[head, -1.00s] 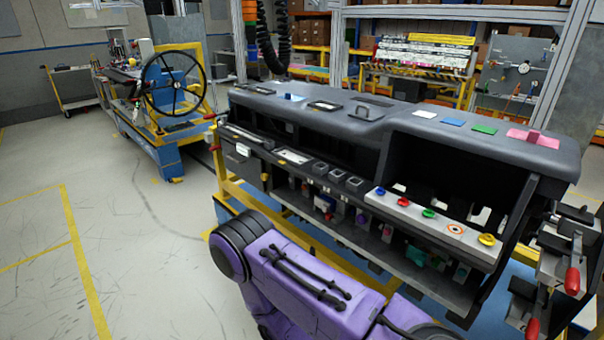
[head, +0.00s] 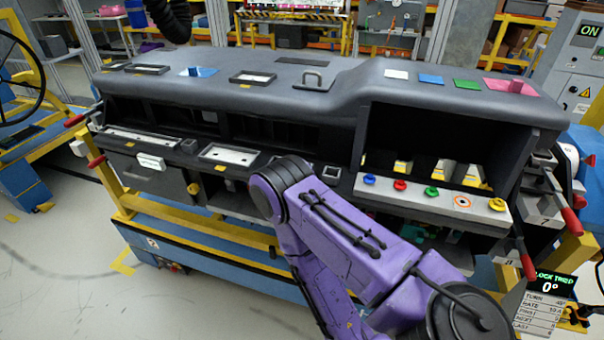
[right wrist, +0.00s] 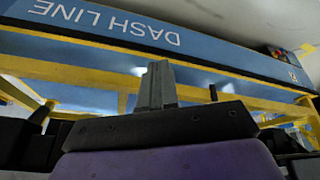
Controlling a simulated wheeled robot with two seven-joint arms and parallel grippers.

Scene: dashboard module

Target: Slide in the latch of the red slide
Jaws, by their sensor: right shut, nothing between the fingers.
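The red slide (head: 513,87) is a pinkish-red plate with a small raised block, on the top right of the grey dashboard module (head: 330,110) in the head view. Its latch is too small to make out. My right gripper (right wrist: 157,85) shows in the right wrist view with its fingers shut together and nothing between them. It is apart from the red slide, near the blue and yellow frame that reads "DASH LINE" upside down. My right gripper does not show in the head view; only a purple arm link of mine does. My left gripper is out of view.
White (head: 396,74), blue (head: 430,79) and green (head: 467,83) plates lie left of the red slide. A strip with coloured knobs (head: 432,192) sits below. Red-handled levers (head: 572,222) stick out at the right end. A yellow frame (head: 200,230) carries the module.

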